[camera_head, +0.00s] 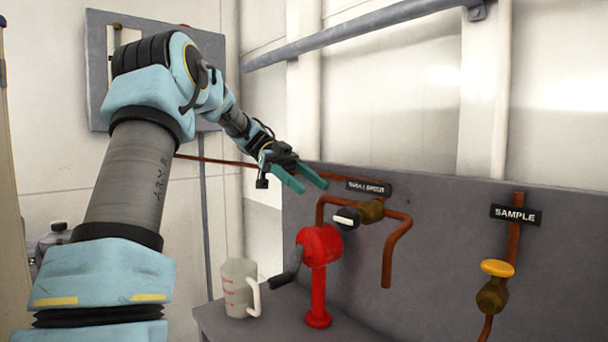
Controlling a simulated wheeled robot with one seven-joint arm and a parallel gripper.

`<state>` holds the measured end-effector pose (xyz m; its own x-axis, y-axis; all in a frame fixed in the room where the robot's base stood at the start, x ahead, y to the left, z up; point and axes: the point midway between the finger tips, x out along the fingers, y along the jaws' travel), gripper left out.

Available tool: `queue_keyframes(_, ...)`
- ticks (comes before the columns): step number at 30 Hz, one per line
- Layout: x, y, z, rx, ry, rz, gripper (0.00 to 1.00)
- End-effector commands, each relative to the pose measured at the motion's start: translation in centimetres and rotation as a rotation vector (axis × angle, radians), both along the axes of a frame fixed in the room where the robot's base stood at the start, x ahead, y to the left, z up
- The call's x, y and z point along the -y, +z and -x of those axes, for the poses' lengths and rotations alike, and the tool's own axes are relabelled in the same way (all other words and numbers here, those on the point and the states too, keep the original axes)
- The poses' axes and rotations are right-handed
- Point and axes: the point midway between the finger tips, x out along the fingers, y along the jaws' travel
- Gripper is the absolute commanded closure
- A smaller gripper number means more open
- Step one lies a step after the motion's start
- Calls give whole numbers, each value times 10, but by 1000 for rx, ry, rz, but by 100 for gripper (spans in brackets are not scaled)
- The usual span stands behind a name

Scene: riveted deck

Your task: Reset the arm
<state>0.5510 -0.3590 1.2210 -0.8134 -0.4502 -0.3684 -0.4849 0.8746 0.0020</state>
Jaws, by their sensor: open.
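My arm reaches up from the lower left and bends forward. My gripper (308,184) is at its end, near the middle of the view. Its two teal fingers are spread apart, with nothing between them. It hangs in the air, up and to the left of the small black label plate (368,187) and the brass valve with a black-and-white knob (347,217). I cannot tell how far it is from the grey panel behind.
Copper pipes (398,240) run along the panel (440,215). A yellow-handled valve (497,268) sits under the SAMPLE sign (515,215).

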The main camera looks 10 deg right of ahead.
Motion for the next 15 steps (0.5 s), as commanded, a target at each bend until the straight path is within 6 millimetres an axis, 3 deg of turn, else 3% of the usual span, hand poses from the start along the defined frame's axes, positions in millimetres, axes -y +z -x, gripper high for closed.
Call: queue_keyframes(15,-2,-2,-3,-2,20,-34,38)
